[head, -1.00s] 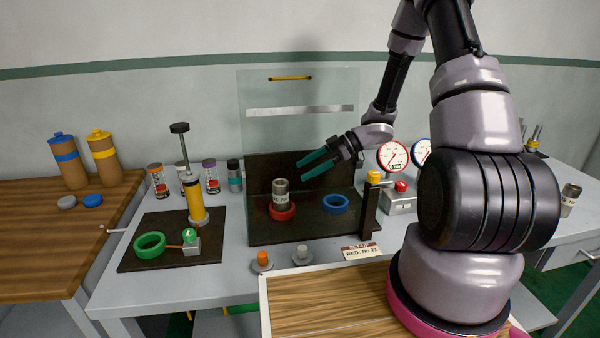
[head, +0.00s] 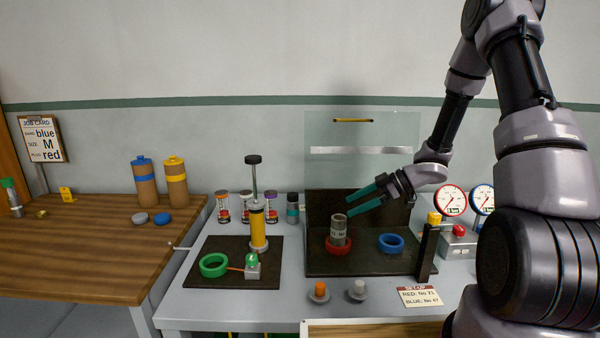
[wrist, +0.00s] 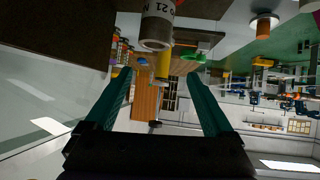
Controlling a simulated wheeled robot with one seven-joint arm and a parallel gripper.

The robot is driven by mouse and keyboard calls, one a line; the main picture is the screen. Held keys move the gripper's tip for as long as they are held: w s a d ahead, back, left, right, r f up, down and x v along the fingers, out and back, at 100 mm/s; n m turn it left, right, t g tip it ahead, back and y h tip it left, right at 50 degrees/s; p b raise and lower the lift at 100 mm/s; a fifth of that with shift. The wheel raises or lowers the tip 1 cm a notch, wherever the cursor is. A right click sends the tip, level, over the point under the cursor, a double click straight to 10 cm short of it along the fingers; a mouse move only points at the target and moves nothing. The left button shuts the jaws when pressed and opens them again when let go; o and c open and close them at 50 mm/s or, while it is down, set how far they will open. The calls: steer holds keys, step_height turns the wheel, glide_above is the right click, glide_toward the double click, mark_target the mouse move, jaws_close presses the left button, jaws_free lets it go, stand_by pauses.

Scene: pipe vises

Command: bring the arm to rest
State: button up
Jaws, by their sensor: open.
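My gripper (head: 366,202) is open, with two teal fingers pointing left, and nothing is between them. In the head view it appears over the dark tray, near the top of a grey pipe piece (head: 339,230). The pipe piece stands upright in a red ring (head: 338,247) and is apart from the fingers as far as I can see. In the wrist view the fingers (wrist: 160,100) are spread wide, and the pipe piece (wrist: 157,25) shows beyond them at the top. My arm comes down from the upper right.
A blue ring (head: 391,242) lies on the dark tray (head: 370,264). A clear panel (head: 365,135) stands behind it. A yellow pump (head: 257,230) stands left.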

steer(key=w+d+r+m+t+h, duration=0.5)
steer(key=w+r, duration=0.3)
steer(key=r, duration=0.3)
steer(key=s+d+r+m+t+h, duration=0.2)
steer(key=d+r+m+h, duration=0.1)
steer(key=d+r, duration=0.3)
steer(key=s+d+r+m+t+h, duration=0.2)
steer(key=s+d+r+m+h, duration=0.15)
steer(key=r, duration=0.35)
steer(key=s+d+r+m+g+h, duration=0.1)
steer(key=s+r+m, duration=0.2)
steer(key=s, duration=0.2)
steer(key=s+r+m+h, duration=0.1)
steer(key=s+r+m, duration=0.15)
steer(key=s, duration=0.25)
steer(key=s+a+m+g+y, duration=0.1)
steer(key=s+a+m+y, duration=0.1)
steer(key=s, duration=0.5)
steer(key=s+a+m+g+y, duration=0.1)
steer(key=s+a+m+y, duration=0.1)
steer(key=s+a, duration=0.3)
steer(key=s, duration=0.3)
steer(key=shift+s+r+g, duration=0.15)
steer(key=shift+s+g, duration=0.15)
